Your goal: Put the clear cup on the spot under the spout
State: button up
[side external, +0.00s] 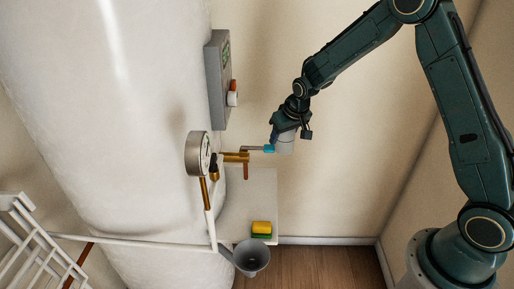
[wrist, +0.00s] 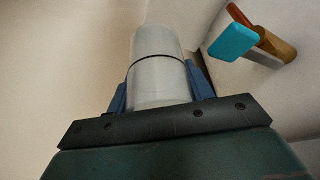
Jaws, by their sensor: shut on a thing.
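The clear cup (side external: 285,144) is a pale, translucent cylinder held in my gripper (side external: 283,127), just right of the tap's cyan handle (side external: 268,149). In the wrist view the cup (wrist: 158,70) has a dark band around it, with a blue finger on each side. My gripper is shut on it. The brass tap with its spout (side external: 245,171) sticks out of the big white tank. The handle (wrist: 232,42) and brass part (wrist: 275,43) show at the upper right of the wrist view. A pale ledge (side external: 262,190) lies below the spout; no marked spot is discernible.
A yellow and green sponge (side external: 262,228) lies on the ledge's front edge. A grey bucket (side external: 250,256) hangs below it. A round gauge (side external: 198,153) and a grey control box (side external: 218,80) are on the tank (side external: 100,110). Right of the ledge is free room.

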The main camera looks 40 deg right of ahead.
aim_at(288, 147)
jog(key=s+a+r+n, duration=0.2)
jog(key=s+a+r, duration=0.1)
jog(key=s+a, duration=0.35)
jog(key=s+a+f+n+y, duration=0.2)
jog(key=s+f+n, duration=0.3)
jog(key=s+f, duration=0.7)
notch_tip(288, 147, down, 3)
jog(key=shift+s+f+n+g+y, duration=0.15)
jog(key=shift+s+n+g+y, duration=0.15)
jog(key=shift+y, duration=0.1)
jog(key=shift+w+a+f, duration=0.5)
jog(key=shift+w+a, duration=0.45)
jog(key=shift+w, duration=2.2)
jog(key=shift+w+a+f, duration=0.55)
jog(key=shift+w+a, duration=0.35)
jog(key=shift+w, duration=2.25)
jog(key=shift+w+a+f, duration=0.5)
jog(key=shift+w+a, duration=0.45)
jog(key=shift+w, duration=2.2)
